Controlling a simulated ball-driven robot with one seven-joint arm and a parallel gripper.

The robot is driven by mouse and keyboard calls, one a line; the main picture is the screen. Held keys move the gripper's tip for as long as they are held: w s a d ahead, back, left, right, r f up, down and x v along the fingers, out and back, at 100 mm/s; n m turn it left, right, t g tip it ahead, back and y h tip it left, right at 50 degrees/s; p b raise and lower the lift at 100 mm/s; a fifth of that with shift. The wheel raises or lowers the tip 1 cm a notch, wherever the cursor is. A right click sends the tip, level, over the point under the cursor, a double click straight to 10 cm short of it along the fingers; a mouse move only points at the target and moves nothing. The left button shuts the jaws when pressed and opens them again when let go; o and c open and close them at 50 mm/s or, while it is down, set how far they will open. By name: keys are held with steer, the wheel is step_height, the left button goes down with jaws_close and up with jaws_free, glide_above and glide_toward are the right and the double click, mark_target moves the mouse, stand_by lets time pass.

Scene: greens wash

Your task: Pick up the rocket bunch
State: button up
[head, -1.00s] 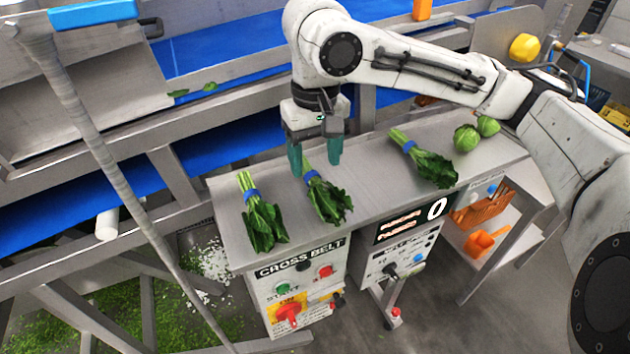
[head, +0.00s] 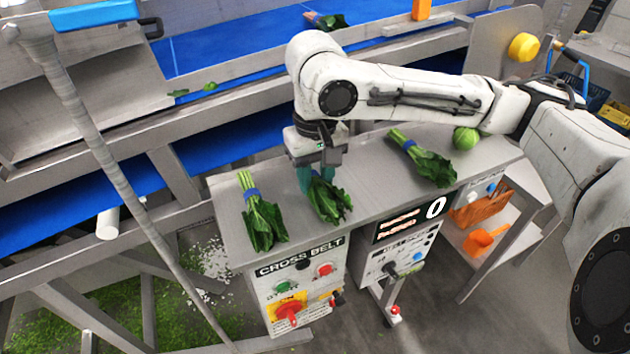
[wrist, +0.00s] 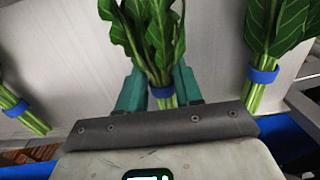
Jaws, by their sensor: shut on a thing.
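The rocket bunch (head: 331,201), dark leaves on pale stems, lies on the steel counter in the middle of three like bunches. In the wrist view the bunch (wrist: 150,35) has a blue band around its stems. My gripper (head: 317,182) is down at its stem end. Its teal fingers (wrist: 160,90) are shut on the stems, one on each side near the band. The bunch still appears to be at counter level. In the head view the fingers and wrist hide most of its stems.
Similar bunches lie left (head: 262,218) and right (head: 424,160) on the steel counter (head: 375,195). A round green head (head: 465,138) sits at its right, partly behind my arm. Another bunch (head: 327,20) lies on the blue belt (head: 240,45). A grey pole (head: 110,165) stands at left.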

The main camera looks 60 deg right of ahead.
steer(key=c, duration=0.4)
steer(key=shift+r, duration=0.2)
